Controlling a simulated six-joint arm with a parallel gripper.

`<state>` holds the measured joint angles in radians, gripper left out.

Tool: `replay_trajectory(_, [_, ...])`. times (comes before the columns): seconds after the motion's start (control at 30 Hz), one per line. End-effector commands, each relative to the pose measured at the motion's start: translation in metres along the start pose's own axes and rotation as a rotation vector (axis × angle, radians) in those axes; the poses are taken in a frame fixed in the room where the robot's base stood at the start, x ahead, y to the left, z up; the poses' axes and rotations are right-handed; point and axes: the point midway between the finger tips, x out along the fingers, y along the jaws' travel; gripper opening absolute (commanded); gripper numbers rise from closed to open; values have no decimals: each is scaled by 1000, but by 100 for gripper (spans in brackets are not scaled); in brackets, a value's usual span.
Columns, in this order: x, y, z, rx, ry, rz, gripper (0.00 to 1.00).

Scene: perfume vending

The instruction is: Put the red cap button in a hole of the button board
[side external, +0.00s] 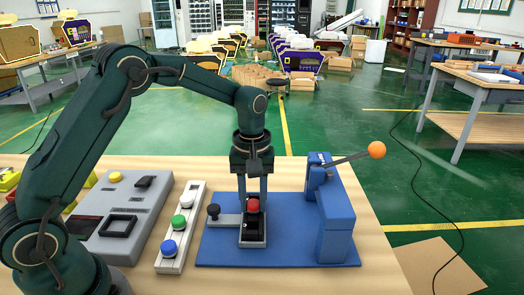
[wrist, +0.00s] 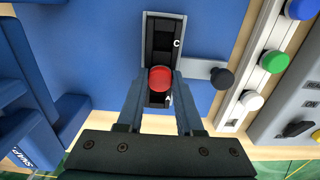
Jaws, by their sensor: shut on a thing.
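The red cap button (side external: 253,205) is at the black slot of a grey fixture on the blue base. It also shows in the wrist view (wrist: 160,79), between my two fingers. My gripper (side external: 253,200) points straight down and is shut on the red cap button; in the wrist view its fingertips (wrist: 160,84) are on either side of the cap. The button's lower part is hidden. A pale strip, probably the button board (side external: 168,263), stands left of the blue base with white, green and blue buttons on it.
A black knob (side external: 213,210) on a grey bar joins the fixture's side. A blue press (side external: 335,215) with an orange-ball lever (side external: 376,149) stands right of my gripper. A grey control box (side external: 125,215) lies beyond the strip to the left.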

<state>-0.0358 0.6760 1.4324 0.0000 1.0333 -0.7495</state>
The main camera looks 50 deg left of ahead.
Motion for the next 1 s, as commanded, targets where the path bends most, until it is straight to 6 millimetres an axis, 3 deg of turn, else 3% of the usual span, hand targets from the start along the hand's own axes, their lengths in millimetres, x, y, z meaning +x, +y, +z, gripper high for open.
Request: replay_trajectory(1.0, [-46,0,0,0,2,2,0])
